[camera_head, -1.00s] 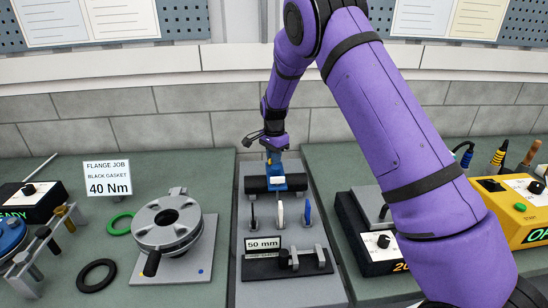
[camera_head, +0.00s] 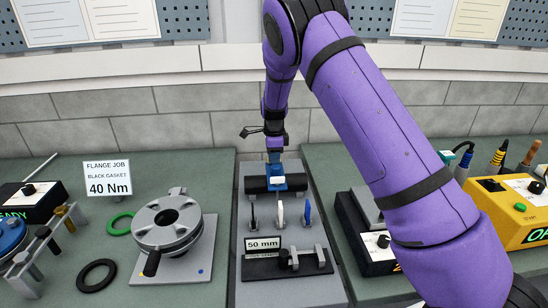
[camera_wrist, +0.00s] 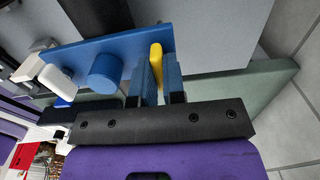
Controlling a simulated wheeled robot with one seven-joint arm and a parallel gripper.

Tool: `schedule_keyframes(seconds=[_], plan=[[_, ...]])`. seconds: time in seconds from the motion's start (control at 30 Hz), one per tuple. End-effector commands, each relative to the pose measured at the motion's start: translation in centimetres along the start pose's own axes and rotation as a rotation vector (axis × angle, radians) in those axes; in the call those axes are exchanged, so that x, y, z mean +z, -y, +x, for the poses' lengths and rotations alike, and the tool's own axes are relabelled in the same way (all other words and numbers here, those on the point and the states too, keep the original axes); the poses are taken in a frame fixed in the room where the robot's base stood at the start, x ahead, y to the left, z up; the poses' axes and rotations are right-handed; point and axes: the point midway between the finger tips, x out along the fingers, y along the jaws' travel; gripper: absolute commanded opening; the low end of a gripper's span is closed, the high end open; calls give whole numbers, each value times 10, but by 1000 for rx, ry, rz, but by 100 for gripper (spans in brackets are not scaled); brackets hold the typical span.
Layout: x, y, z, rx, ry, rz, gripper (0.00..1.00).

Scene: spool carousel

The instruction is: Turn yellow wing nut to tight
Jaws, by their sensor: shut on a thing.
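The yellow wing nut (camera_wrist: 156,64) shows in the wrist view as a flat upright yellow wing beside a blue plate (camera_wrist: 95,60). My gripper (camera_wrist: 160,84) has its two blue fingers on either side of the yellow wing and is shut on it. The wing nut cannot be made out in the head view.
In the wrist view a blue round knob (camera_wrist: 106,68) and a white part (camera_wrist: 60,72) stand left of the fingers. In the head view a grey flange (camera_head: 168,222) and black gasket (camera_head: 97,275) lie left. A 50 mm sign (camera_head: 263,244) stands in front.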

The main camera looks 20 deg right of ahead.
Motion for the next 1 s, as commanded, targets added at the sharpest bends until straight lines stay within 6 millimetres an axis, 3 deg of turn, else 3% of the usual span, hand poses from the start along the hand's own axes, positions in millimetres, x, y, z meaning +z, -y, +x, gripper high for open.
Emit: schedule_keyframes(seconds=[0.47,0.5,0.6,0.87,1.0], plan=[[0,1,-1,-2,1,13,0],[0,1,-1,-2,1,13,18],[0,0,-1,-2,1,12,36],[0,0,-1,-1,0,12,36],[0,0,-11,-2,1,11,36]])
